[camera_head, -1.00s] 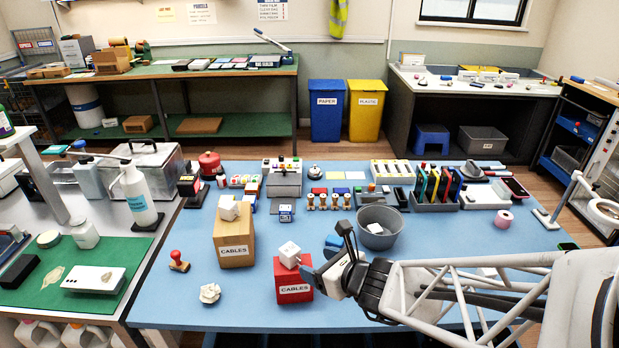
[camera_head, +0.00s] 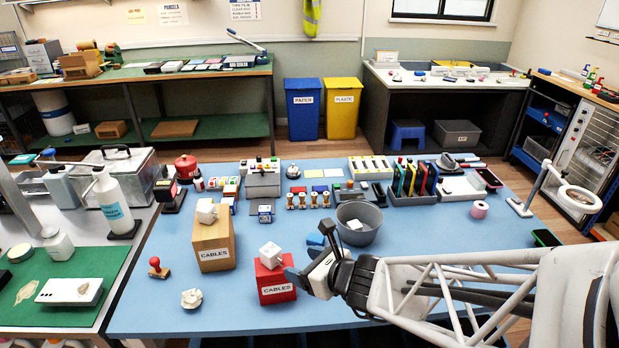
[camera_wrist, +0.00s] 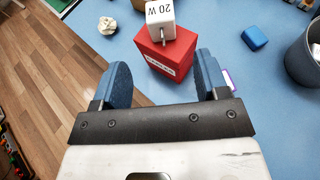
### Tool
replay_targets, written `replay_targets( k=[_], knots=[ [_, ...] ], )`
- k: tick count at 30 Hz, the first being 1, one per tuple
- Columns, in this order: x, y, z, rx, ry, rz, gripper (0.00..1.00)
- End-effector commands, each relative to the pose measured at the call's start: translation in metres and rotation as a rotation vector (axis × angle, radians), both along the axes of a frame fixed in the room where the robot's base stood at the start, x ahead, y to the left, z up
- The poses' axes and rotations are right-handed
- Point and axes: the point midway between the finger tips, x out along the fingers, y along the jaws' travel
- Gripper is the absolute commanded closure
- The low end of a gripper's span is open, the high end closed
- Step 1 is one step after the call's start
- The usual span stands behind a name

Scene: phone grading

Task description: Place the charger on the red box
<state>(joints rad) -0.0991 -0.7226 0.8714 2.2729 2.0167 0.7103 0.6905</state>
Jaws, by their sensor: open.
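A white charger (camera_head: 270,252) marked "20 W" rests on top of the red box (camera_head: 277,285), which is labelled "CABLES". In the wrist view the charger (camera_wrist: 160,18) stands on the red box (camera_wrist: 164,58), its metal prongs pointing toward my gripper. My gripper (camera_head: 298,272) is just right of the red box in the head view. In the wrist view its two blue fingers (camera_wrist: 160,85) are spread wide with nothing between them, and the box and charger lie beyond the tips, apart from them.
A brown "CABLES" box (camera_head: 214,246) with a white charger (camera_head: 206,211) on it stands to the left. A crumpled white object (camera_head: 191,298) and a red-knobbed stamp (camera_head: 157,268) lie left. A grey bin (camera_head: 360,223) stands behind my gripper, near a blue block (camera_wrist: 254,38).

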Motion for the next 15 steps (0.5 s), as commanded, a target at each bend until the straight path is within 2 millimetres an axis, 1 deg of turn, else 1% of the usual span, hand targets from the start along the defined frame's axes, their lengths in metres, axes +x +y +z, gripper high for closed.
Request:
replay_targets(
  k=[5,8,15],
  knots=[
    [-0.005,0.002,0.009,-0.054,-0.04,0.062,0.32],
    [-0.011,0.004,0.019,-0.117,-0.084,0.135,0.32],
    [-0.035,0.005,0.046,-0.344,-0.239,0.391,0.32]
  ],
)
